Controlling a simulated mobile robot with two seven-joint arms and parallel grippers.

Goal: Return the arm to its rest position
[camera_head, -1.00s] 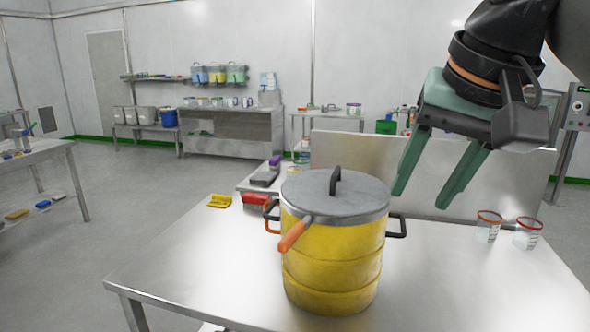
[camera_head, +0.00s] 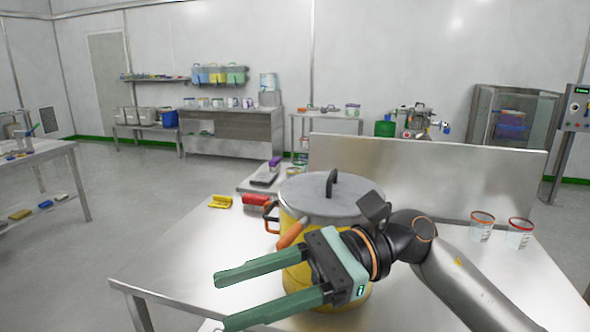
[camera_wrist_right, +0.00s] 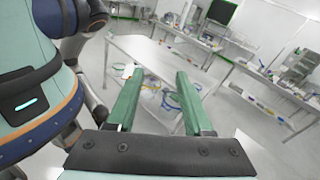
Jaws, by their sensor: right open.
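My right gripper (camera_head: 222,300) is in front of the yellow pot in the head view, its green fingers pointing left. The fingers are spread apart with nothing between them. In the right wrist view the same gripper (camera_wrist_right: 155,88) is open and empty, with a table and floor beyond it. My right arm (camera_head: 460,285) reaches in from the lower right and hides the lower part of the pot. My left gripper is in neither view.
A yellow pot (camera_head: 289,222) with a grey lid (camera_head: 310,192) stands on the steel table (camera_head: 190,262). Two clear jars (camera_head: 481,228) (camera_head: 519,235) stand at the right. A yellow item (camera_head: 220,202) and a red item (camera_head: 256,202) lie behind left. An upright steel panel (camera_head: 430,175) stands behind.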

